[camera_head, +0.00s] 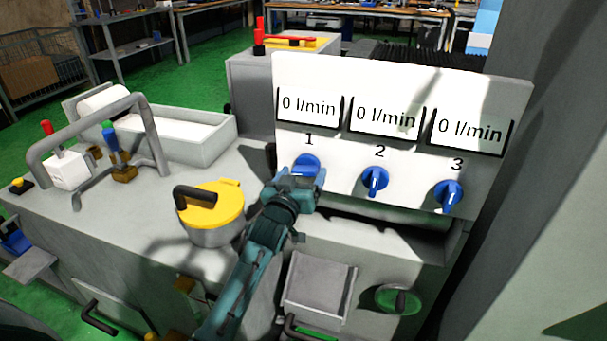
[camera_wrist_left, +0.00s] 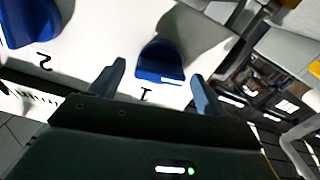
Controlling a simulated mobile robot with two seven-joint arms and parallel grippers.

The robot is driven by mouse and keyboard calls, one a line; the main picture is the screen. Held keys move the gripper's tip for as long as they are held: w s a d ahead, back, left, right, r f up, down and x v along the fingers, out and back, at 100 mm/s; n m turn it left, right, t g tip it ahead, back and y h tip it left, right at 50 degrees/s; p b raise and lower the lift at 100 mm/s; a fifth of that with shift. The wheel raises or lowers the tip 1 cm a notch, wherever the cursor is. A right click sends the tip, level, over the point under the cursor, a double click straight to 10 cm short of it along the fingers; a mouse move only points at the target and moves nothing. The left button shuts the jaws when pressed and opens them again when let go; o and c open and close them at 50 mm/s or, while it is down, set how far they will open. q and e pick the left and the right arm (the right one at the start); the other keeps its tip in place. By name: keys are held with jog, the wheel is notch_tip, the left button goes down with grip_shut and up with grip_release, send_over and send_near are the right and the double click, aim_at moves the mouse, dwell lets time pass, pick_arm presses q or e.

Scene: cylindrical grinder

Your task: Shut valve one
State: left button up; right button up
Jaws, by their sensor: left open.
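Valve one is a blue knob (camera_head: 307,161) under the label 1 on the white panel (camera_head: 400,92). My left gripper (camera_head: 298,182) is right in front of it and hides its lower part in the head view. In the left wrist view, the valve one knob (camera_wrist_left: 160,62) lies between and just beyond the two open fingers (camera_wrist_left: 153,88), and I see no finger clearly touching it. Its ridge runs sideways across that view, with a small white mark. The display above valve one (camera_head: 310,106) reads 0 l/min. My right gripper is not in view.
Similar blue knobs, valve two (camera_head: 375,182) and valve three (camera_head: 449,195), sit to the right on the panel; their displays also read 0 l/min. A yellow-lidded pot (camera_head: 214,205) with a black handle stands left of my arm. A metal rail (camera_head: 95,120) is further left.

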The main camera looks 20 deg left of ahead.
pick_arm(q)
jog(key=shift+w, duration=0.75)
jog(key=shift+c, duration=0.3)
jog(key=c, duration=0.9)
